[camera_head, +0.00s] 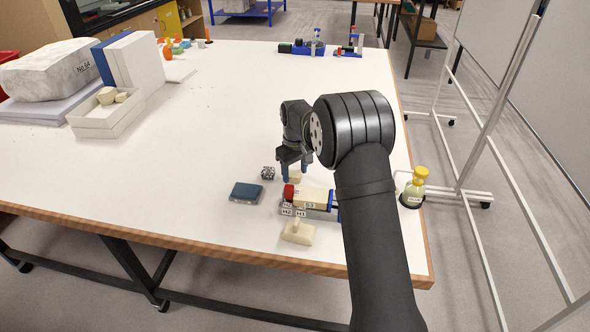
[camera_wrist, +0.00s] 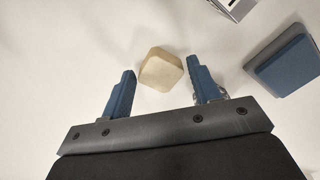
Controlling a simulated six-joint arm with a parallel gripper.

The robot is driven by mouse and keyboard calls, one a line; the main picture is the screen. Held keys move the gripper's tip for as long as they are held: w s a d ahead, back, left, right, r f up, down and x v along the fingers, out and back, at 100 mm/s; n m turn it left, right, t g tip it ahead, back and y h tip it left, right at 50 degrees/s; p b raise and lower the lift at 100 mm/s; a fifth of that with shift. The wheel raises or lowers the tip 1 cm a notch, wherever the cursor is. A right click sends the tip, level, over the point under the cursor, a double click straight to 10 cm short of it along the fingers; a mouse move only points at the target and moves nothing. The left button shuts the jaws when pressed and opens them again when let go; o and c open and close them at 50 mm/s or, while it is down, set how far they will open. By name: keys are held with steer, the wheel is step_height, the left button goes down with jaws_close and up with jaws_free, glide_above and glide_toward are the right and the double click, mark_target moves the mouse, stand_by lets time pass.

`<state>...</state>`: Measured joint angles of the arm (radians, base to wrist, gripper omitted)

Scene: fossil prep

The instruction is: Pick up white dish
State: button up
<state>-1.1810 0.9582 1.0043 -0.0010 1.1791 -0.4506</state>
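A small cream-white block-like piece with rounded corners (camera_wrist: 161,69) lies on the white table between my gripper's two blue fingers. It is the only pale item at my gripper; I cannot tell from its shape whether it is the white dish. In the head view the same piece (camera_head: 296,176) shows partly, below the fingers. My gripper (camera_wrist: 161,82) is open, with a finger on each side of the piece and small gaps visible. In the head view my gripper (camera_head: 294,171) points down, low over the table. No other clear dish shows near it.
A dark blue box (camera_head: 246,193) and a small speckled cube (camera_head: 268,173) lie left of my gripper. A cream and red item (camera_head: 312,198) and a pale block (camera_head: 298,232) lie nearer the front edge. A white tray (camera_head: 92,130) stands far left; the table's middle is clear.

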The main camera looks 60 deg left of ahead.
mark_target(296, 174)
steer(key=shift+o, duration=0.9)
step_height(296, 174, up, 17)
steer(key=shift+d+f, duration=0.15)
steer(key=shift+r, duration=0.35)
steer(key=c, duration=0.4)
steer(key=shift+w, duration=0.15)
